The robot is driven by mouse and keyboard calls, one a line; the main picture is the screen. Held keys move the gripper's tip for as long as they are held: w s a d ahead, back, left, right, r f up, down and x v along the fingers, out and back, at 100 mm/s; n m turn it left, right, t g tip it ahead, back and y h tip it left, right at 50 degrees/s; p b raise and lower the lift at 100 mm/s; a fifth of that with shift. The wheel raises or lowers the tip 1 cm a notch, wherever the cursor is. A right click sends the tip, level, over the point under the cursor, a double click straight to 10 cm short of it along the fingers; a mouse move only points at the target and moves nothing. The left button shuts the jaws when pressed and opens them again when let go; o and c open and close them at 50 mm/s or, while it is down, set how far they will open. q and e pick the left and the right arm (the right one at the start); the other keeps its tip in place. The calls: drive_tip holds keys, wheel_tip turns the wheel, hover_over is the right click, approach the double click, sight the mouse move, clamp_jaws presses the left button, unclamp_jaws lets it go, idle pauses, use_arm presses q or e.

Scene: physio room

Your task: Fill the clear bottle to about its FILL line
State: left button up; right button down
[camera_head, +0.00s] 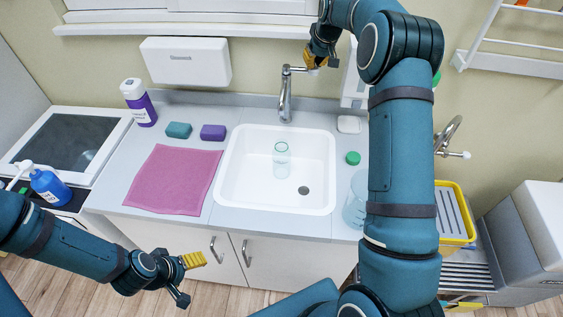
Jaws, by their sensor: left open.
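The clear bottle (281,161) stands upright in the white sink (232,185), in front of the tap (285,98). It has a pale green rim and no cap on it. Its FILL line and any water inside are too small to make out. No stream shows from the tap. My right gripper (316,63) is up at the tap's top, by the right end of its lever. I cannot tell whether its fingers touch the lever or how far they are closed. My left gripper (189,277) is open and empty, low in front of the cabinet doors.
A green cap (353,158) lies right of the sink. A clear container (355,208) there is partly hidden by my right arm. A pink cloth (172,180), teal sponge (178,130), purple sponge (213,132) and purple bottle (139,103) are left. A yellow-rimmed tray (470,222) is at right.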

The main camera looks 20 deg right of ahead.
sight(315, 69)
drive_tip(key=shift+f+b, duration=0.85)
drive_tip(key=shift+f, duration=0.75)
idle(2.1)
drive_tip(key=shift+r, duration=0.3)
wheel_tip(315, 69, up, 9)
drive_tip(key=p, duration=0.7)
drive_tip(key=shift+f, duration=0.2)
